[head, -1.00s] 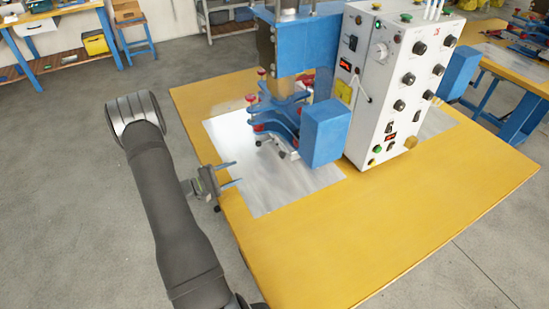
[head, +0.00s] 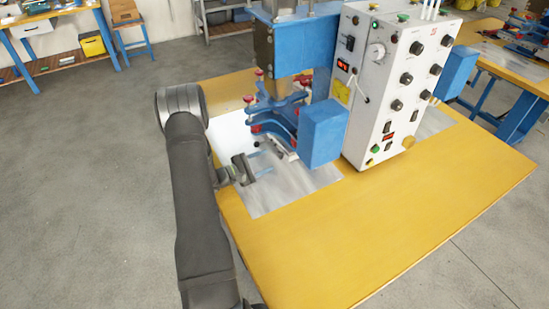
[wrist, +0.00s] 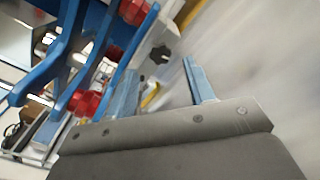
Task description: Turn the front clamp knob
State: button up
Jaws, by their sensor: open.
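A blue clamp fixture (head: 272,117) hangs over the metal plate under the machine head. It has red knobs; one is at its upper left (head: 248,99). A small black knob (head: 257,143) is low on its left side, and a black star-shaped knob shows in the wrist view (wrist: 160,54). I cannot tell for sure which one is the front clamp knob. My gripper (head: 266,162) is open and empty, low over the plate, in front of the clamp. In the wrist view the star knob lies beyond the gap between the blue fingers (wrist: 158,70), apart from them.
The white control box (head: 390,90) with many knobs stands right of the clamp. A blue block (head: 323,133) sits between them, near the gripper's right. The shiny plate (head: 285,188) and the yellow tabletop (head: 350,230) in front are clear.

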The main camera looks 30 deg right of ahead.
aim_at(279, 156)
jog(key=shift+d, duration=2.4)
jog(key=c, duration=1)
